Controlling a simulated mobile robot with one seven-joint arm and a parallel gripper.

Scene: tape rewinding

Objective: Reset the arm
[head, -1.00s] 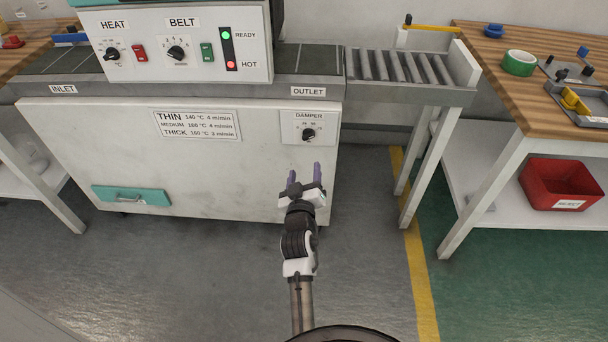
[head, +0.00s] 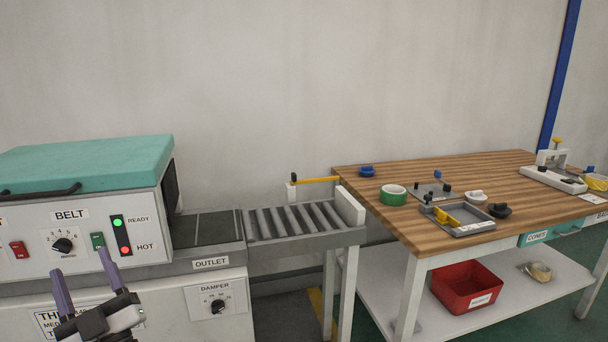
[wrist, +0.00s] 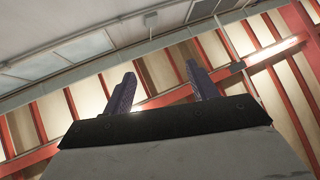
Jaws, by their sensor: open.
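My gripper (head: 83,283) is at the lower left of the head view, in front of the machine's control panel. Its two purple fingers point up and stand apart with nothing between them. In the wrist view the open gripper (wrist: 162,88) faces the ceiling and upper wall, and no object is near the fingers. The machine (head: 80,234) has a teal lid and a panel with a BELT knob (head: 62,245) and green and red lamps by READY and HOT. The DAMPER knob (head: 217,306) sits on the lower front.
A roller outlet (head: 300,220) joins the machine to a wooden workbench (head: 440,174). The bench holds a green tape roll (head: 393,195), a grey tray (head: 468,226) with a yellow piece, and small knobs. A red bin (head: 466,286) stands on the shelf below.

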